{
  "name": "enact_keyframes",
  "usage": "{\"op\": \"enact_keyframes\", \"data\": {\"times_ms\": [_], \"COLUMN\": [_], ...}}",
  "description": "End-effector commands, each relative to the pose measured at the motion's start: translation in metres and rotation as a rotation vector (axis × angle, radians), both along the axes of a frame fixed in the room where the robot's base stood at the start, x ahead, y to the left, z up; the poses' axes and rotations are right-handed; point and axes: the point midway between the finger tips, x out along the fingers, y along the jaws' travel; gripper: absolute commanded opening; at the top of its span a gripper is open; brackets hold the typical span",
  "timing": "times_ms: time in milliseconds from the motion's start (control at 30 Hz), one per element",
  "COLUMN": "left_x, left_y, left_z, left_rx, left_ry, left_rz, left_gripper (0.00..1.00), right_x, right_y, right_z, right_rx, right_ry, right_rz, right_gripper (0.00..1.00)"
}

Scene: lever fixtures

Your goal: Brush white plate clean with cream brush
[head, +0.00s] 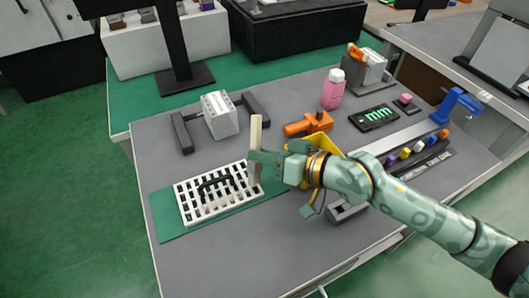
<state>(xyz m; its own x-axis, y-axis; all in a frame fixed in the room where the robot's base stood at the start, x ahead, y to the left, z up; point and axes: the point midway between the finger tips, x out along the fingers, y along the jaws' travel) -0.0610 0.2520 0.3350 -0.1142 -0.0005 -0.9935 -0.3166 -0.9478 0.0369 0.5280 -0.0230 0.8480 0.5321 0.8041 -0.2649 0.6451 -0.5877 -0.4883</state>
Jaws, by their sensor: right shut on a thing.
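The white plate (190,210) is a slotted, grid-like piece lying on a green mat (172,222) at the front left of the table in the head view. A dark, curved handle-like part (213,180) shows on it. My right gripper (256,160) is shut on the cream brush (256,131) and holds it roughly upright at the plate's right end. The brush's lower end is near the plate's right edge; I cannot tell if it touches. My left gripper is not in view.
Behind the plate stands a white block (219,115) between dark bars. An orange tool (309,123), a yellow tray (328,146) partly behind my arm, a pink bottle (333,90) and a black display (374,117) sit to the right.

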Motion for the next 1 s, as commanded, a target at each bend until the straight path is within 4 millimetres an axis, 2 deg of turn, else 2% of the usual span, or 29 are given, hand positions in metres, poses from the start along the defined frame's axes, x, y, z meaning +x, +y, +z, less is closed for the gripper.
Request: {"op": "enact_keyframes", "data": {"times_ms": [367,633,1000], "left_x": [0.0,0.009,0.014], "left_y": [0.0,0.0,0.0], "left_z": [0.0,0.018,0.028], "left_rx": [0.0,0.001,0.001], "left_ry": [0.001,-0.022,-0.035], "left_rz": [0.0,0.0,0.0], "left_gripper": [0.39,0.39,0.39], "right_x": [-0.001,-0.012,-0.019], "right_y": [0.002,0.027,0.046], "right_z": [-0.004,0.0,-0.002], "right_rx": [0.0,0.001,0.001], "right_ry": [0.0,-0.001,0.001], "right_rz": [0.0,0.0,0.001], "right_gripper": [0.0,0.0,0.0]}}
